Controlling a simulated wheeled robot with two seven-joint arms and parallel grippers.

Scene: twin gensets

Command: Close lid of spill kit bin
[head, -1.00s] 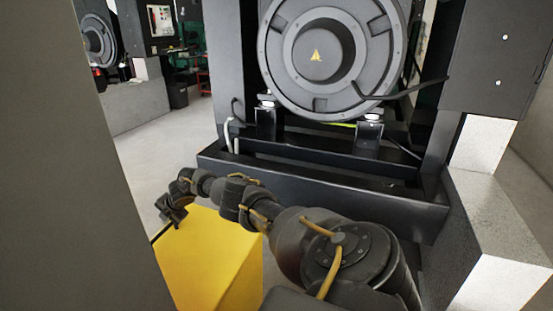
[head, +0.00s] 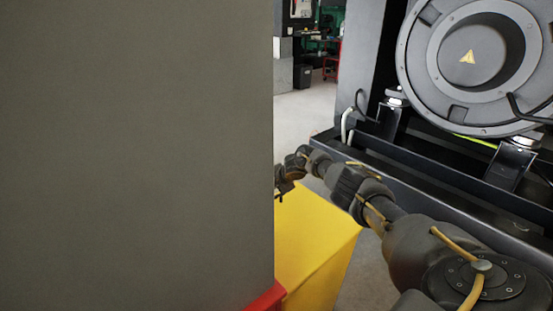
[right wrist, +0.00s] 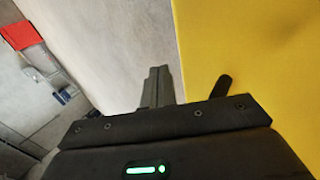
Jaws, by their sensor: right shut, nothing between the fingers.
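The yellow spill kit bin (head: 312,232) stands at lower centre in the head view, its left part hidden behind a grey panel. I cannot tell how far its lid is open. My right arm reaches over from the lower right, with my right gripper (head: 285,182) at the bin's far side, partly cut off by the panel. In the right wrist view a yellow surface (right wrist: 262,60) fills the right side, and my right gripper (right wrist: 157,80) is shut and empty beside its edge. A short dark bar (right wrist: 222,86) shows against the yellow. My left gripper is out of view.
A large grey panel (head: 135,150) blocks the head view's left half. A red edge (head: 268,299) shows at its foot. The genset (head: 478,65) on its black frame (head: 430,175) stands at right. Open floor (head: 300,118) lies behind the bin.

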